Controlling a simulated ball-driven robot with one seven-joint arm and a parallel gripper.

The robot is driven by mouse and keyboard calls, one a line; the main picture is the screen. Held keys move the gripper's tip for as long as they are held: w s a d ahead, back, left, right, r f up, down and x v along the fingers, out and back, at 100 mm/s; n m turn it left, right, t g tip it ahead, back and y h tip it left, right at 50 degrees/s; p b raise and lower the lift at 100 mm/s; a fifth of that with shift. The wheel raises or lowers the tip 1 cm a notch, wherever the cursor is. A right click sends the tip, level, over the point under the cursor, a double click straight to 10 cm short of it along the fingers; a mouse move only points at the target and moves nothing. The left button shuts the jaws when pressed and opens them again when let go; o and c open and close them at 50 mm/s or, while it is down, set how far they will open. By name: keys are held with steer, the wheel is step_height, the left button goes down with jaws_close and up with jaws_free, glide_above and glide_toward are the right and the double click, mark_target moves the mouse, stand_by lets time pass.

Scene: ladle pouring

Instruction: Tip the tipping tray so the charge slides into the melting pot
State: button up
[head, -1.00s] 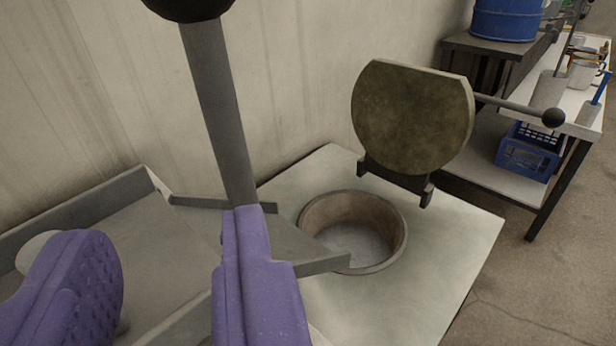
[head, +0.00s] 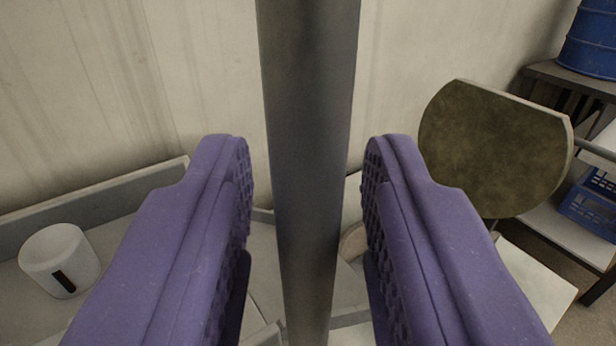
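My gripper (head: 308,190) has two purple padded fingers, one on each side of an upright grey bar (head: 308,120), the tipping tray's lever. The fingers are open, with a gap showing between the bar and each pad. The grey tipping tray (head: 105,205) lies at the left, partly behind the left finger. The charge, a white cylinder with a dark mark (head: 60,260), stands in the tray. The melting pot (head: 352,243) is mostly hidden behind the bar and right finger; only a bit of its brownish rim shows.
A round, flat-topped brownish lid (head: 495,150) stands raised at the right, with a rod to its right. A pale wall (head: 430,40) runs behind. A shelf with a blue drum (head: 590,40) and blue crate (head: 590,205) stands at the far right.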

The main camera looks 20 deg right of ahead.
jaws_close()
